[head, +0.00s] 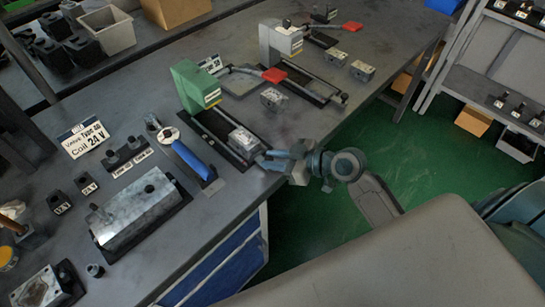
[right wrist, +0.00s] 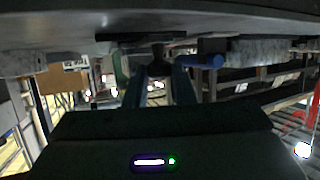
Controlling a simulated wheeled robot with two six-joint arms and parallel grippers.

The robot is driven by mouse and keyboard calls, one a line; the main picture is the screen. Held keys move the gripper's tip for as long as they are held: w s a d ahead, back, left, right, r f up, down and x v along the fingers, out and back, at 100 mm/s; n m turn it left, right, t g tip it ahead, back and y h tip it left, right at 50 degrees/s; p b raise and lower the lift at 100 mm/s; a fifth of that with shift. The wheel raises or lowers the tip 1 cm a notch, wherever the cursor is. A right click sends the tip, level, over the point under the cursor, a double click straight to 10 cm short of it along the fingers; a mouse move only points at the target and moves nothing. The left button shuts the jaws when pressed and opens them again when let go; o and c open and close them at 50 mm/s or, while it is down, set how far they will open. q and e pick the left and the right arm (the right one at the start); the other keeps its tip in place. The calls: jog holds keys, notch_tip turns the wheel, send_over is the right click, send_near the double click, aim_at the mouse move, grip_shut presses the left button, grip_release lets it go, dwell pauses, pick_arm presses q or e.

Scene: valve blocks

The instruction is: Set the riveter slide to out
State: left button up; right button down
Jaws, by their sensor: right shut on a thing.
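The green-headed device (head: 195,86), which I take to be the riveter, stands on the grey bench with a black rail (head: 212,124) running from it toward the near edge. A silvery slide block (head: 243,139) sits on the rail near its front end, away from the green head. My right gripper (head: 264,158) is at the front of this block, by the bench edge. In the right wrist view its fingers (right wrist: 158,82) are shut on a small dark knob (right wrist: 158,55). The knob is mostly hidden by the fingers in the head view. My left gripper is not in view.
A blue-handled lever (head: 190,158) lies left of the rail. A metal block in a black holder (head: 135,205) is nearer left. A similar grey device (head: 278,45) with a red-handled lever (head: 275,75) stands behind. Open green floor (head: 400,150) lies to the right.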

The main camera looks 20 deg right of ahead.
jog(key=c, duration=1.2)
grip_release()
jog(key=shift+s+f, duration=0.1)
jog(key=shift+s, duration=0.15)
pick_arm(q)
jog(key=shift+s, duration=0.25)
pick_arm(e)
jog(key=shift+d, duration=0.1)
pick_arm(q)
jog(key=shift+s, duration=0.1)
pick_arm(e)
jog(key=shift+s+d+r, duration=0.25)
jog(key=shift+s+d, duration=0.15)
jog(key=shift+d, duration=0.05)
pick_arm(q)
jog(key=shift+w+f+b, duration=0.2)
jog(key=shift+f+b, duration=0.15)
jog(key=shift+b, duration=0.05)
pick_arm(e)
jog(key=v, duration=0.9)
jog(key=shift+s+r, duration=0.2)
jog(key=shift+s, duration=0.05)
jog(key=shift+d, duration=0.1)
